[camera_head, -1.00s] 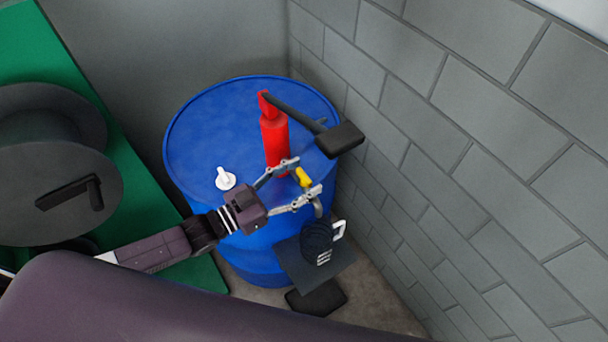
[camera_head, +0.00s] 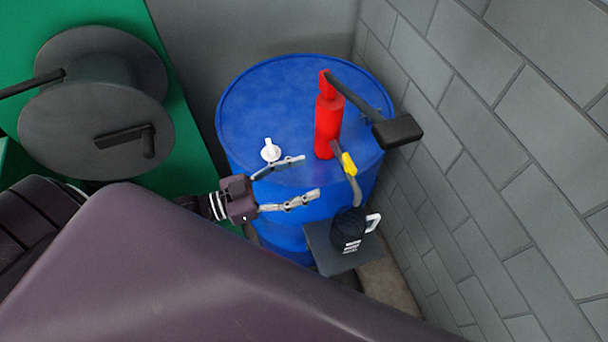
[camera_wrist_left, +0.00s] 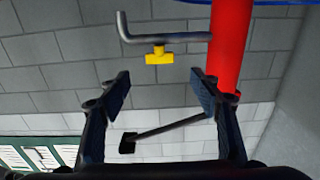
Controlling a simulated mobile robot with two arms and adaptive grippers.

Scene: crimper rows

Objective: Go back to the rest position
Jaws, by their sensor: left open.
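My left gripper (camera_head: 311,175) is open and empty in the head view, in front of the blue drum (camera_head: 262,103). Its fingers point right toward the yellow tap handle (camera_head: 348,163) on the bent grey spout (camera_head: 354,188), with a gap between. In the left wrist view the spout (camera_wrist_left: 165,37) and yellow handle (camera_wrist_left: 159,56) lie beyond the open fingers (camera_wrist_left: 160,85), beside the red pump body (camera_wrist_left: 229,45). My right gripper is not in view.
The red pump (camera_head: 327,125) stands on the drum with a black-ended lever (camera_head: 396,131). A white cap-like piece (camera_head: 270,151) sits on the drum. A black mug (camera_head: 348,229) stands on a dark plate (camera_head: 322,255) below the spout. A block wall (camera_head: 500,150) closes the right side; a grey reel (camera_head: 90,110) stands left.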

